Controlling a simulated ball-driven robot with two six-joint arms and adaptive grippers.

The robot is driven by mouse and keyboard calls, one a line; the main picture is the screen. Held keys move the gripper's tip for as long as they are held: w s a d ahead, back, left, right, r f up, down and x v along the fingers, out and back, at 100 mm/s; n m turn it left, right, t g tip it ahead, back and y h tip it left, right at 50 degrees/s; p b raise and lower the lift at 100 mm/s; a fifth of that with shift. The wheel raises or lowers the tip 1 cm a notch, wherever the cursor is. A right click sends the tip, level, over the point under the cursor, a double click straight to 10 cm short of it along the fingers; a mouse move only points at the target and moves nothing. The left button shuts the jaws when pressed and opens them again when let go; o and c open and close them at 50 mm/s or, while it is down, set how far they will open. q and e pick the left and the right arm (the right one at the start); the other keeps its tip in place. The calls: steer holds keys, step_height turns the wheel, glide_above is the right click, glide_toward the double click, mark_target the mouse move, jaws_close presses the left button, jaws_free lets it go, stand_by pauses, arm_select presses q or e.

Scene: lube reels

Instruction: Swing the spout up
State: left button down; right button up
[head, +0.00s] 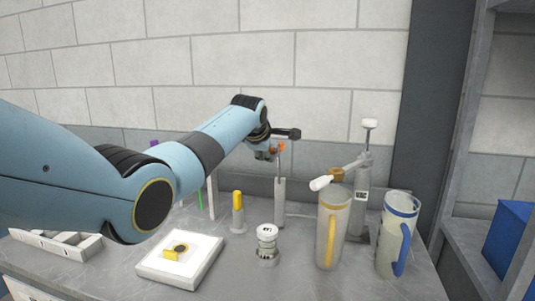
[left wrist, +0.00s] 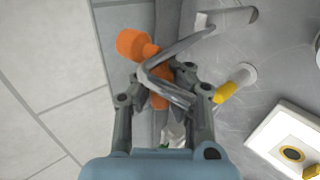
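A grey post (head: 280,203) stands on the bench by the wall, with an orange part (head: 281,146) at its top. In the left wrist view the orange part (left wrist: 132,44) has a rounded end and runs down between my fingers, and a bent metal tube (left wrist: 165,86), possibly the spout, crosses in front of it. My left gripper (left wrist: 164,77) is around these parts, its fingers one on each side. I cannot tell whether they touch. In the head view my left gripper (head: 268,152) is small and partly hidden. My right gripper is not in view.
Two jugs stand at the right, one with a yellow handle (head: 332,230) and one with a blue handle (head: 398,235). A pump labelled VAC (head: 362,192) stands behind them. A white tray (head: 207,262), a round container (head: 267,245) and a yellow-topped cylinder (head: 238,215) stand in front.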

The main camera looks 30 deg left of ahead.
arm_select(q)
steer(key=c, duration=1.2)
jaws_free()
steer(key=shift+s+r, duration=0.15)
steer(key=shift+r, duration=0.5)
steer(key=shift+f, duration=0.2)
steer(key=v, duration=1.2)
